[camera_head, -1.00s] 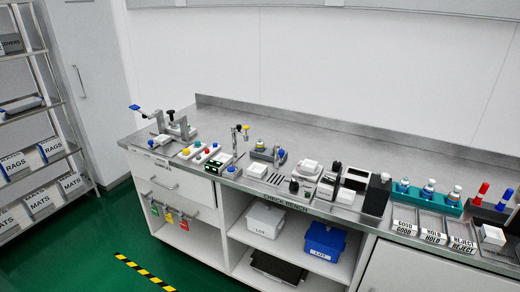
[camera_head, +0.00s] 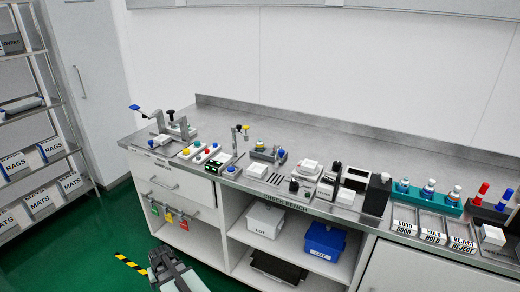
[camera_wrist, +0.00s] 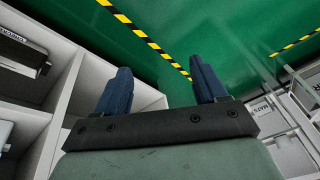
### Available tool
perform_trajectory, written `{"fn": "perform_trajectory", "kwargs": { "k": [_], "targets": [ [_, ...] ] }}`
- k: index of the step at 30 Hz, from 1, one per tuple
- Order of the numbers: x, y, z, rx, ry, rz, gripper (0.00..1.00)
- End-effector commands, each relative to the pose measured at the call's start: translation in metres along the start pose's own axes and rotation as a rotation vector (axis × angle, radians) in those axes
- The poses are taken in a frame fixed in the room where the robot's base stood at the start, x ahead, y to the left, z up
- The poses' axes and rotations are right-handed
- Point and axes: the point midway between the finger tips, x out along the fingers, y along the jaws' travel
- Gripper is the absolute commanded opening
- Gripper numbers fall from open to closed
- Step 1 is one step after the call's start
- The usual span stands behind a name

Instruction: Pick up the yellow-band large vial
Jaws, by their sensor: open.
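A small vial with a yellowish part (camera_head: 259,146) stands in a grey fixture near the middle of the bench in the head view. It is too small for me to be sure that this is the yellow-band large vial. My gripper (camera_head: 160,262) is low in front of the cabinet, well below the bench top and far from the vials. In the wrist view its two blue fingers (camera_wrist: 160,82) are apart with nothing between them.
The steel bench (camera_head: 330,141) carries buttons, boxes, a dark upright block (camera_head: 377,194) and labelled trays (camera_head: 434,229). Open shelves with bins (camera_head: 324,240) are below. Green floor with a striped line (camera_wrist: 150,40) lies under my gripper. The bench's back strip is clear.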

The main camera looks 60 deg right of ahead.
Motion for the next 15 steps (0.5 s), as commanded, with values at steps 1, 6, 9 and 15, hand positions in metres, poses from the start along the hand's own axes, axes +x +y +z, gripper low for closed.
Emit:
{"fn": "perform_trajectory", "kwargs": {
  "k": [1, 6, 9, 15],
  "targets": [
    [-0.012, 0.01, -0.024, 0.027, 0.046, -0.002, 0.71],
    [-0.055, 0.043, -0.088, 0.102, 0.189, -0.005, 0.71],
    [-0.084, 0.066, -0.123, 0.145, 0.272, -0.004, 0.71],
    [-0.151, 0.116, -0.185, 0.226, 0.442, 0.006, 0.71]
  ]
}}
